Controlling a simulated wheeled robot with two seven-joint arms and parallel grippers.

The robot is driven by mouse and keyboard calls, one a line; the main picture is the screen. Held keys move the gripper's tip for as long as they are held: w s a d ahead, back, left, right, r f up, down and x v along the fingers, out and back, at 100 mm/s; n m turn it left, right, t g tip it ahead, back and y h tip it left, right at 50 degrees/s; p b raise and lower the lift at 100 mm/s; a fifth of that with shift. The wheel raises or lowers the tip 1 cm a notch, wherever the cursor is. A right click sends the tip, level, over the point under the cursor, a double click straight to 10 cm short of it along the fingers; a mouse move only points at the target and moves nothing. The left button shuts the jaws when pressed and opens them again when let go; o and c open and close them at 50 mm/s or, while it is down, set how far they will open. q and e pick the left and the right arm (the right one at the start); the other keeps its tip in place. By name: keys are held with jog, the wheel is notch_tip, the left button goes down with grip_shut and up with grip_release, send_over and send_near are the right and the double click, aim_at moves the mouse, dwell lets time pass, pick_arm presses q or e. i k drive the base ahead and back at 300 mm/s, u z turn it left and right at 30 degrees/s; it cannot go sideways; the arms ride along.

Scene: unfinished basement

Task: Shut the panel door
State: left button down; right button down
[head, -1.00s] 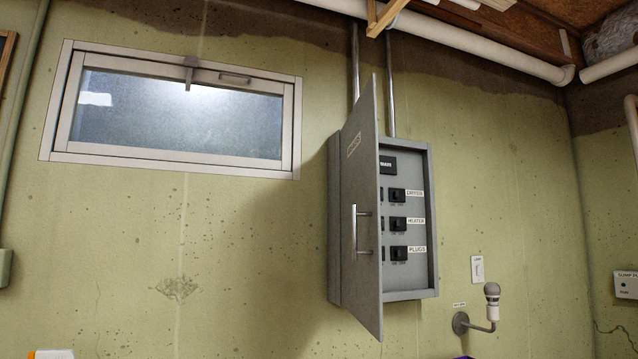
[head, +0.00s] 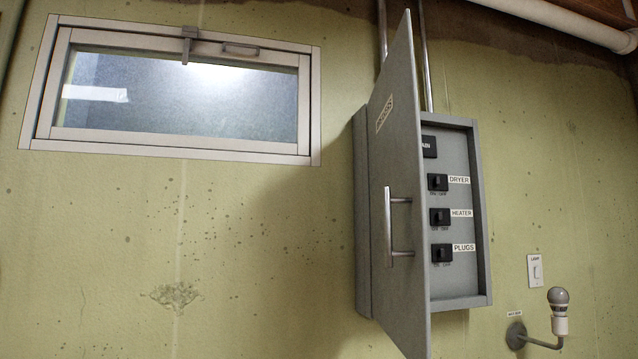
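The grey panel door (head: 405,130) stands open, hinged on the left side of the wall-mounted electrical panel box (head: 460,290). It sticks out toward me and hides the left part of the box's inside. A silver bar handle (head: 389,228) is on the door's outer face, below a label. Inside the box, black switches labelled DRYER (head: 438,182), HEATER (head: 439,217) and PLUGS (head: 441,253) show, with another black switch above them. Neither of my grippers is in the head view.
A framed window (head: 175,92) is left of the panel. A bulb on a bent wall fixture (head: 559,312) and a light switch (head: 535,270) are at the lower right. Conduits (head: 427,70) rise above the box. The wall left of the door is bare below the window.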

aim_at(401, 286)
jog(key=i, duration=0.9)
jog(key=z, duration=0.4)
jog(key=k, duration=1)
jog(key=u, duration=0.4)
jog(key=i, duration=0.4)
jog(key=z, duration=0.05)
